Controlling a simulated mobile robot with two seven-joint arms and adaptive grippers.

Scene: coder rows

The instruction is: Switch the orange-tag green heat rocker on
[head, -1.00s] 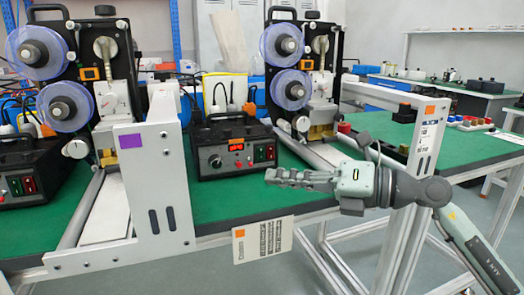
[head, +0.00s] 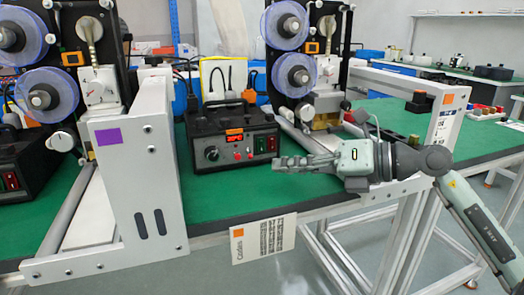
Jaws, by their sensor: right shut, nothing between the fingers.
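The black control box (head: 203,158) with a lit red display stands on the green bench beside the orange-tagged machine. Its front carries a knob, red buttons, a dark green rocker (head: 260,146) and a red rocker (head: 271,143) to its right. Whether the green rocker is on or off is too small to tell. An orange tag (head: 448,98) is on the white end plate at right. My right gripper (head: 277,163) is shut and empty, its fingers pointing left, just below and right of the rockers in the picture, apparently in front of the box. My left gripper is not in view.
A purple-tagged white plate (head: 160,190) stands left of the box. Another dark box with rockers (head: 30,165) is at far left. A card with an orange square (head: 263,238) hangs at the bench front. Green bench top is clear in front of the box.

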